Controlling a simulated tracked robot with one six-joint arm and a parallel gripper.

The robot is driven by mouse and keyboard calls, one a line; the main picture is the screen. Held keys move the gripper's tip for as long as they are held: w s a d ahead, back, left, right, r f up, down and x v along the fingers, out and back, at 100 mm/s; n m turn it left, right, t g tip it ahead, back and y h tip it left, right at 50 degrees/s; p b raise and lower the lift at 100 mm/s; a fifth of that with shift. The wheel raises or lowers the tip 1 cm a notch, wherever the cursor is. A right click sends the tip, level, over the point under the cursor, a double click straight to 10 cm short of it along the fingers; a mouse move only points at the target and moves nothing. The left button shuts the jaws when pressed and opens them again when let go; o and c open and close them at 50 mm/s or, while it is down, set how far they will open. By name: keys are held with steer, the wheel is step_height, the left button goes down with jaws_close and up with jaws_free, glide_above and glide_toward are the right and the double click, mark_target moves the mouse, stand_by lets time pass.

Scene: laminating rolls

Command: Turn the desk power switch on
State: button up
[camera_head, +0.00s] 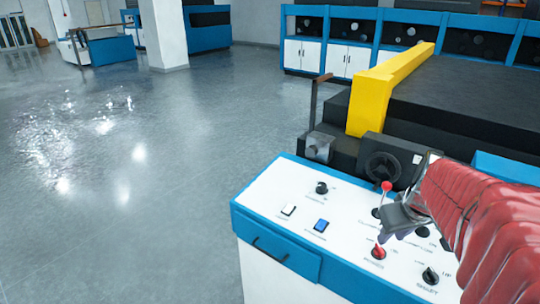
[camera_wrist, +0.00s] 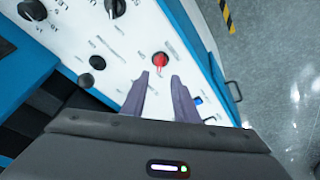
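The desk power switch is a red rotary knob (camera_head: 379,252) on the white top of the control desk, with small lettering around it. In the wrist view the red knob (camera_wrist: 159,60) lies just beyond the fingertips, roughly in line with the gap between them. My gripper (camera_head: 384,232) is above the desk, just behind the knob in the head view. In the wrist view the two fingers of my gripper (camera_wrist: 159,78) are apart with nothing between them. I cannot tell whether a fingertip touches the knob. The knob's exact setting is too small to read.
The desk top also bears a black knob (camera_head: 321,187), a white button (camera_head: 288,209), a blue button (camera_head: 321,224), a black selector (camera_head: 430,275) and a red-balled lever (camera_head: 386,186) close to my gripper. A machine with a yellow bar (camera_head: 385,92) stands behind. Open floor lies left.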

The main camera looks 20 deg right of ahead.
mark_target(380, 248)
steer(key=x, duration=0.9)
